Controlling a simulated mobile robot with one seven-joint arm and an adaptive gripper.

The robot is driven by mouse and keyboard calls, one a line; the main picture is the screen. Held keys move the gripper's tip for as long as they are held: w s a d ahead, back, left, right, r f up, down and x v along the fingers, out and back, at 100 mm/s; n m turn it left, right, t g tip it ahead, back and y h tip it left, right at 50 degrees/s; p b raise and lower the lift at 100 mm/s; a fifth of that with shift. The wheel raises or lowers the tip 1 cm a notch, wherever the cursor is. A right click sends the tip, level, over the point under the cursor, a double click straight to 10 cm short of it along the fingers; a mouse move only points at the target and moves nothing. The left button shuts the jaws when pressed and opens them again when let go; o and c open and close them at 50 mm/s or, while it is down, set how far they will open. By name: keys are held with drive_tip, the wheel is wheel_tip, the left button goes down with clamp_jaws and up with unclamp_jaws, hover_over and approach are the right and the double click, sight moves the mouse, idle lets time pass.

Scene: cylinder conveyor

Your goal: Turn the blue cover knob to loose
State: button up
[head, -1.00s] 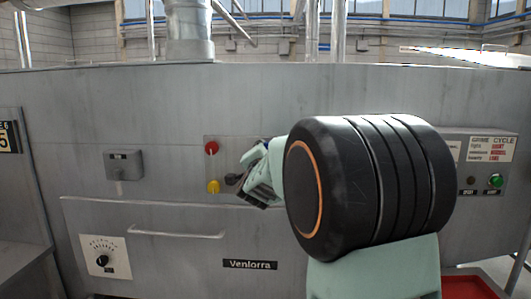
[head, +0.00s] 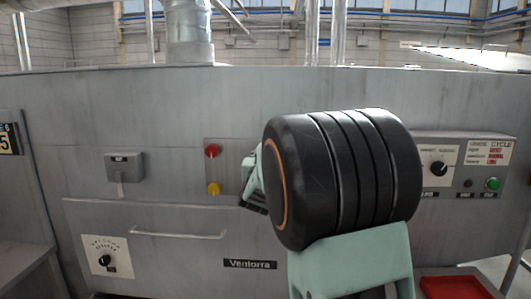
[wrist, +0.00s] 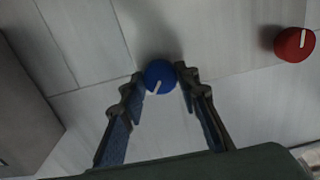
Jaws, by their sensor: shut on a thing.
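The blue cover knob (wrist: 159,76) shows in the wrist view, round with a white pointer line aimed down and slightly left. My gripper (wrist: 161,78) has its two fingertips against opposite sides of the knob and is shut on it. In the head view my gripper (head: 254,193) is at the panel, right of the red and yellow knobs, mostly behind my arm. The blue knob is hidden there.
A red knob (head: 212,151) sits above a yellow knob (head: 213,188) on the panel; the red one also shows in the wrist view (wrist: 294,44). A drawer handle (head: 178,235) juts out below. A black dial (head: 438,168) and green button (head: 493,184) are at right.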

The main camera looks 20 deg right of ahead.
drive_tip(key=n+p, duration=0.2)
drive_tip(key=n, duration=0.4)
drive_tip(key=shift+r+n, duration=0.1)
drive_tip(key=shift+n, duration=0.2)
idle(0.4)
drive_tip(key=o, duration=1.2)
drive_tip(key=shift+c, duration=0.2)
drive_tip(key=v, duration=1.2)
